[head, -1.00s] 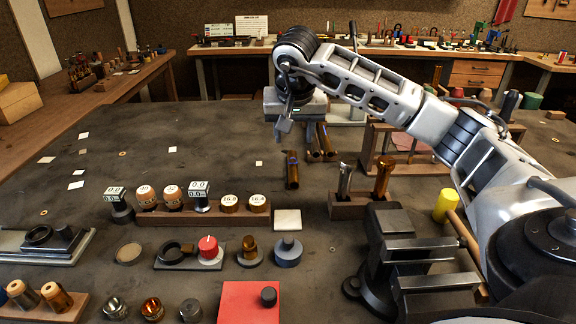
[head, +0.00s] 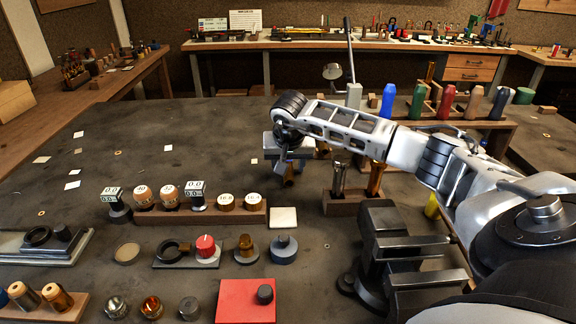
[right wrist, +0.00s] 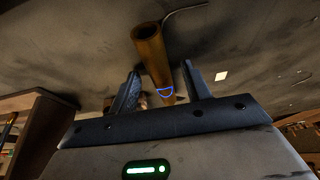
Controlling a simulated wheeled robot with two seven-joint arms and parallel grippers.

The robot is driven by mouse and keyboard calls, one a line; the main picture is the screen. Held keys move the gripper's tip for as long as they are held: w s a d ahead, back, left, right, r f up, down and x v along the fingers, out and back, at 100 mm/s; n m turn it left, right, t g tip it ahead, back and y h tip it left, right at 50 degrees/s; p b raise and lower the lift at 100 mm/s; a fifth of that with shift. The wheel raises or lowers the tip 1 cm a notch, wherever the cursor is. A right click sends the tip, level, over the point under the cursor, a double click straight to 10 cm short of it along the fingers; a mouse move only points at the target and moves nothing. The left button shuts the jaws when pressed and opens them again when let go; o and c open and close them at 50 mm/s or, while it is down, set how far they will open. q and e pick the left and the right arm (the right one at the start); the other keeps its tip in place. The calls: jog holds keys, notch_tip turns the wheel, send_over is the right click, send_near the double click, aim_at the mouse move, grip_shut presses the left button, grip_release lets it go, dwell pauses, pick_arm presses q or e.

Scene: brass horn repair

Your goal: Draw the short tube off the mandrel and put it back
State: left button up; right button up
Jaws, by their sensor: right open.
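My right gripper (head: 283,160) is low over the far middle of the dark bench. More brown tubing (head: 323,149) shows just right of the hand. My left gripper is out of view.
A wooden block (head: 345,208) holding a silver and a brass upright piece stands right of the gripper. A black vise (head: 385,245) is nearer. A wooden gauge rack (head: 185,216) lies in front left. The bench's left rear is mostly clear.

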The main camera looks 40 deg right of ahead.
jog(key=shift+c, duration=0.3)
grip_shut()
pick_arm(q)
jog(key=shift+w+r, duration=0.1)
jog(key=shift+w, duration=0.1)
pick_arm(e)
jog(key=shift+r, duration=0.1)
